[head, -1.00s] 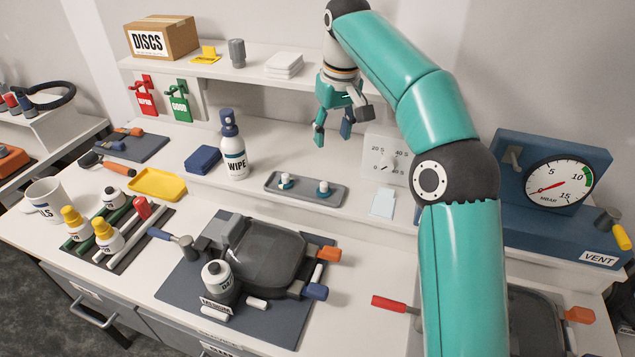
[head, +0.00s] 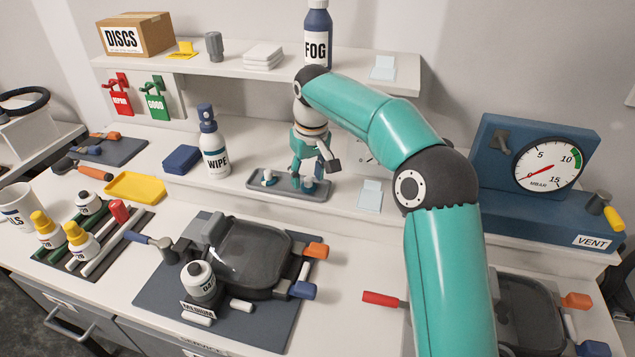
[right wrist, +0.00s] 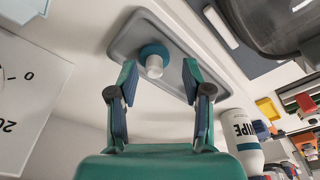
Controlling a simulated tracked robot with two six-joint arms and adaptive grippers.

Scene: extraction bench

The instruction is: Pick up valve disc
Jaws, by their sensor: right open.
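In the right wrist view the tray (right wrist: 122,42) lies ahead, and one disc (right wrist: 152,56) shows between the open fingers (right wrist: 158,80), apart from both. My left gripper is not in view.
A WIPE spray bottle (head: 214,150) and a dark blue block (head: 181,159) stand left of the tray. A pale note pad (head: 370,195) lies to its right. A shelf (head: 220,71) with a FOG bottle (head: 317,35) is above and behind.

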